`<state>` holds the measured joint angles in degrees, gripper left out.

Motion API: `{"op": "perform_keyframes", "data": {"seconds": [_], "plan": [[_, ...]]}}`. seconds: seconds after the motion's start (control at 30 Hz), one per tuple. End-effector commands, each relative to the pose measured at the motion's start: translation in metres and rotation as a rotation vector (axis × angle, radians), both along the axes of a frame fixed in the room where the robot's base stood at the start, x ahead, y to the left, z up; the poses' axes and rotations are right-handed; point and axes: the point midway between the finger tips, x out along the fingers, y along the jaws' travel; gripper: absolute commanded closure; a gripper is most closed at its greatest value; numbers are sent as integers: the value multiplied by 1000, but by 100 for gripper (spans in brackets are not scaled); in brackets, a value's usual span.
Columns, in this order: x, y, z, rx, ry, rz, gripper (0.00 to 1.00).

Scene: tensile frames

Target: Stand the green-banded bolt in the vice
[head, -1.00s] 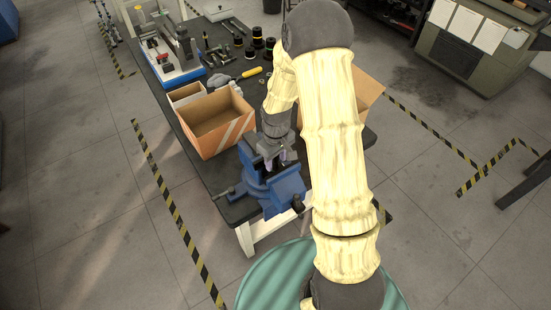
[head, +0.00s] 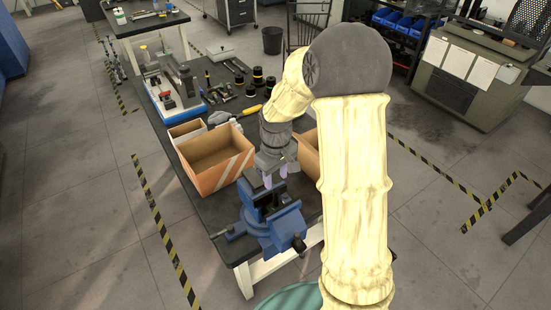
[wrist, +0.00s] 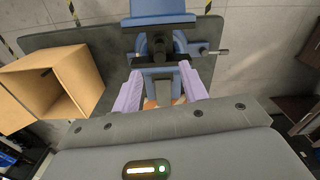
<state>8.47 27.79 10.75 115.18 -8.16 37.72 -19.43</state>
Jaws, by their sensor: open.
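The blue vice (head: 275,226) stands on the near corner of the dark bench; it also shows in the wrist view (wrist: 158,18). My gripper (head: 275,179) is just above the vice jaws, pointing down. In the wrist view its two pale lilac fingers (wrist: 160,88) are open and apart, with no object clearly held between them. Small orange-brown patches show low between the fingers; I cannot tell what they are. A dark shape (wrist: 181,42) shows at the vice jaws, too unclear to name. I cannot make out a green-banded bolt in either view.
An open cardboard box (head: 217,167) stands left of my gripper, and another box (head: 308,150) is partly hidden behind my arm. Black cylindrical parts (head: 258,77), a yellow-handled tool (head: 251,110) and several dark bolts lie farther back on the bench (head: 215,222).

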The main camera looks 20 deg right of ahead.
Motion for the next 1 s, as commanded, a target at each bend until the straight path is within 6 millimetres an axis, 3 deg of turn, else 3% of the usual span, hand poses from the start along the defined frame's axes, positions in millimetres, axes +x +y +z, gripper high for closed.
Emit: {"op": "perform_keyframes", "data": {"seconds": [0.2,0.4,1.0], "plan": [[1,-1,44,0,-6,-2,57],[1,0,71,-1,-3,1,57],[0,0,76,0,0,0,57]]}}
